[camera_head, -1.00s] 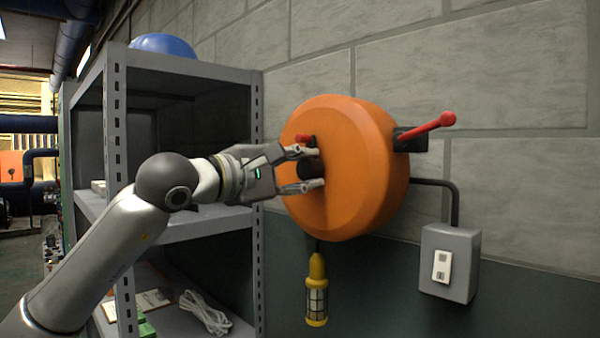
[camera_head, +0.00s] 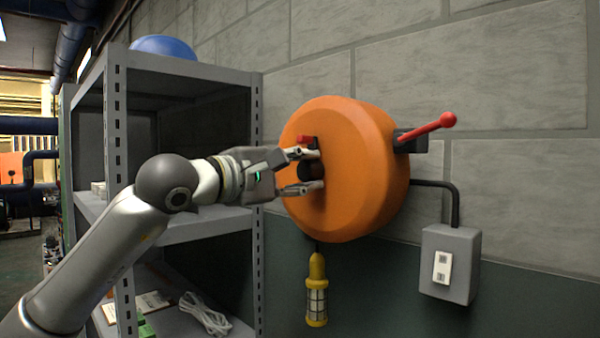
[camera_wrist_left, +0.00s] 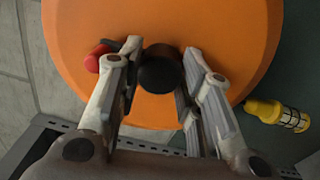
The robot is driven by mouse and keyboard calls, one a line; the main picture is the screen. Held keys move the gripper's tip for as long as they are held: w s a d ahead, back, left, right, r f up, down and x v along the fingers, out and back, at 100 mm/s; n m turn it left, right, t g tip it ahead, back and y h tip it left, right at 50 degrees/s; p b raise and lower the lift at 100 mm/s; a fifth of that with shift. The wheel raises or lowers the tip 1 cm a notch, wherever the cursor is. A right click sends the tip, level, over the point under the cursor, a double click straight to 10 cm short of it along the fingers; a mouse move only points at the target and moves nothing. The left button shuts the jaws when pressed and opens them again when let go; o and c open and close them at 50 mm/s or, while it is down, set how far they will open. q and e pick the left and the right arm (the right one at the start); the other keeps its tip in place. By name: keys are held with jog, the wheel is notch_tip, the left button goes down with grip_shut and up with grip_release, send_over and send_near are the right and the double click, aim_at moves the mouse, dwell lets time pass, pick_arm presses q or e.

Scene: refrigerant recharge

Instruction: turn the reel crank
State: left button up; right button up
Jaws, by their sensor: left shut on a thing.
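The orange reel (camera_head: 352,190) is a round drum mounted on the block wall. It also fills much of the left wrist view (camera_wrist_left: 220,25). Its crank has a dark round knob (camera_head: 304,172) on the front face, which shows in the left wrist view (camera_wrist_left: 160,72) between my fingers. My left gripper (camera_head: 316,169) is shut on this crank knob, one finger on each side, and partly hides the crank. In the left wrist view the gripper (camera_wrist_left: 160,68) straddles the knob. My right gripper is not in view.
A red lever (camera_head: 428,131) juts out right of the reel, and a small red part (camera_head: 303,139) sits behind my upper finger. A yellow work lamp (camera_head: 317,295) hangs below. A grey shelf (camera_head: 190,68) stands left; a socket box (camera_head: 449,264) is at right.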

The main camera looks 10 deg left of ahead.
pick_arm(q)
jog(key=shift+d+f, duration=0.15)
jog(key=shift+f, duration=0.05)
dwell(0.3)
jog(key=o, duration=0.7)
jog(key=shift+c, duration=0.2)
jog(key=shift+o, duration=0.5)
jog(key=shift+s+r, duration=0.1)
jog(key=shift+s+a, duration=0.15)
jog(key=shift+a, duration=0.05)
jog(key=v, duration=1.1)
jog(key=shift+s, duration=0.3)
